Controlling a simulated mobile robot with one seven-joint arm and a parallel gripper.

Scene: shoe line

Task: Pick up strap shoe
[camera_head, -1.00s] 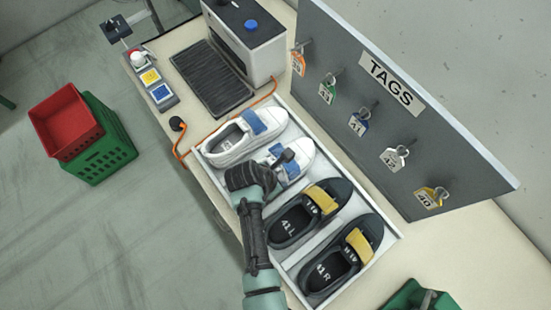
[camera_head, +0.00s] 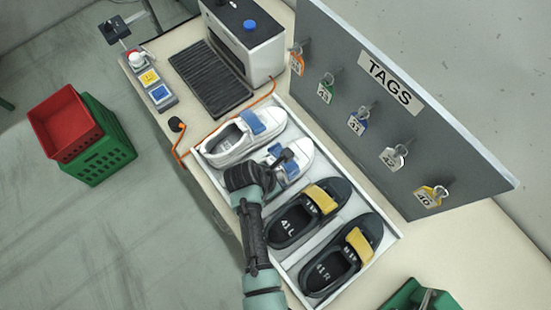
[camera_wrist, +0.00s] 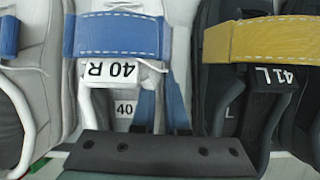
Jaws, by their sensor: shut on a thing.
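The white strap shoe (camera_head: 303,149) has a blue strap and lies in the white tray (camera_head: 392,247), second from the back. In the wrist view its blue strap (camera_wrist: 118,36) crosses the upper part, above a label reading 40 R (camera_wrist: 110,71). My gripper (camera_head: 285,160) is over this shoe and shut on it at the strap area. The dark gripper body hides the heel in the head view. The fingertips and exact grip point are not clear. The shoe still sits low among the others, and I cannot tell whether it is clear of the tray floor.
A matching white shoe (camera_head: 228,143) lies behind it. Dark shoes with yellow straps, 41 L (camera_head: 290,228) and 41 R (camera_head: 325,272), lie close in front. The upright TAGS board (camera_head: 420,140) stands along the right. A machine (camera_head: 247,38) stands at the back.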

